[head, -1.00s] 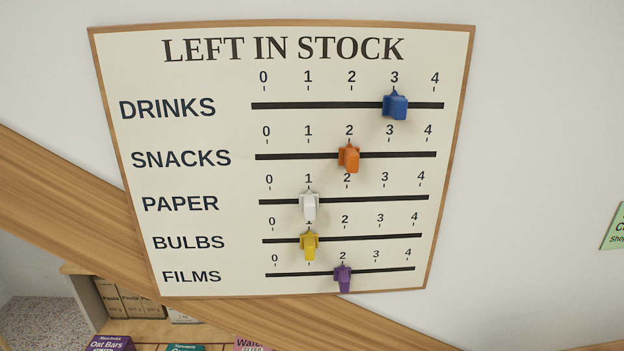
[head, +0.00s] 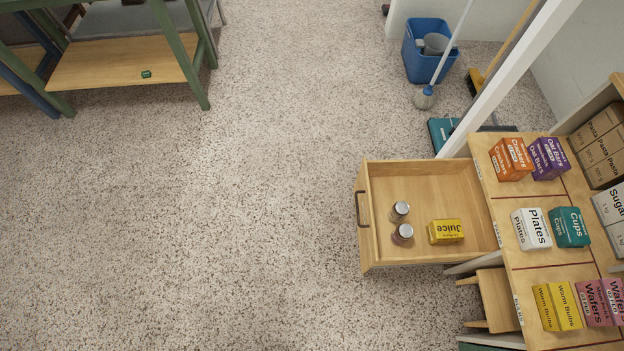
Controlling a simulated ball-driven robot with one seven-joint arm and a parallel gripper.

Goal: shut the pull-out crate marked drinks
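A wooden pull-out crate (head: 385,258) stands open at the right of the head view, drawn out leftward from under a wooden shelf unit. Its dark handle (head: 361,208) is on the left front face. Inside lie a yellow Juice box (head: 445,231) and two small jars or cans with grey lids, one at the upper left (head: 399,211) and one below it (head: 402,234). No drinks marking on the crate can be read from here. My gripper is not in view.
The shelf top (head: 500,215) holds Crackers, Oat Bars, Plates, Cups, Warm Bulbs and Wafers boxes. A blue bucket (head: 428,50) and mop are behind; a green-legged bench (head: 125,65) is upper left. Speckled floor left of the crate is clear.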

